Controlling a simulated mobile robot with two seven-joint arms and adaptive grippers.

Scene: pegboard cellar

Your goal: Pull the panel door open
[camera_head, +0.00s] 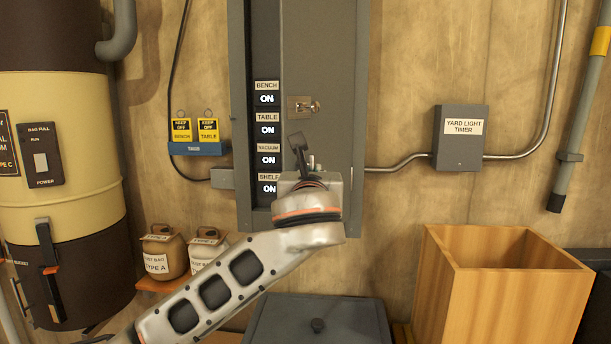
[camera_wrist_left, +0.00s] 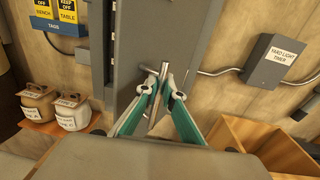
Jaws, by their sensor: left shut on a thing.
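The grey panel door (camera_head: 326,60) is the right part of the tall panel (camera_head: 240,90) on the wall; it also shows in the left wrist view (camera_wrist_left: 132,30). A strip with switches marked BENCH, TABLE, VACUUM and SHELF, each reading ON, runs along its left side. I cannot tell whether the door stands ajar.
A timer box (camera_head: 460,145) and conduit are right of the panel. A wooden crate (camera_head: 480,300) stands below right, next to a grey lidded box (camera_head: 318,326). A tag rack (camera_head: 196,149), jars (camera_head: 165,255) and a large vacuum drum (camera_head: 60,150) are left.

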